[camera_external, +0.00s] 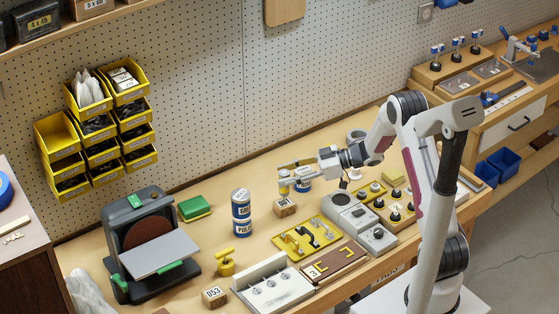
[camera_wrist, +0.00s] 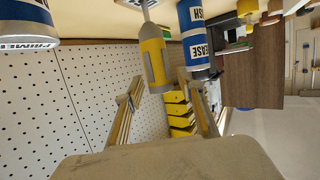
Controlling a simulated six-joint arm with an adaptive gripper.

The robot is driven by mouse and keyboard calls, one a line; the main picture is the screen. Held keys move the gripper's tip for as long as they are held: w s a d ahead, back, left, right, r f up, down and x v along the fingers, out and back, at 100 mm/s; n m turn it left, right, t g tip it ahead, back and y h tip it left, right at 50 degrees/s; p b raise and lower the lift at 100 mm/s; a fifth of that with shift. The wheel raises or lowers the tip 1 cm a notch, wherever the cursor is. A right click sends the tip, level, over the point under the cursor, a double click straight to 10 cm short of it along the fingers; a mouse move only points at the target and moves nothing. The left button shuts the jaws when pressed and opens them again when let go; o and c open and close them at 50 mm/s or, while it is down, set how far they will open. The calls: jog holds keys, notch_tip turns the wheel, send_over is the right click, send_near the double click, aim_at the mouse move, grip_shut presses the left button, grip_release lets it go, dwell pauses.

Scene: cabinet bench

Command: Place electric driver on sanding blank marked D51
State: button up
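The electric driver (camera_wrist: 154,62), yellow and grey with a pale shaft, shows ahead of my gripper (camera_wrist: 165,84) in the wrist view. The two fingers stand apart on either side of its near end, with gaps visible. In the external view the driver (camera_external: 285,182) appears upright directly above a small wooden block (camera_external: 285,207) with a white label; my gripper (camera_external: 290,174) is beside it. The shaft points toward the block, and a white label shows by its tip in the wrist view. The label is too small to read surely as D51. Contact between tip and block is unclear.
A blue-and-white can (camera_external: 304,179) stands close by the gripper. Stacked blue cans (camera_external: 241,212) stand left of the labelled block. Another wooden block (camera_external: 214,297) reads D53. A yellow tray (camera_external: 308,238) lies in front. A sander (camera_external: 145,240) is at the left.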

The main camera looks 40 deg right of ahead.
jog(key=v, duration=1.1)
jog(key=shift+r, duration=0.1)
dwell(0.4)
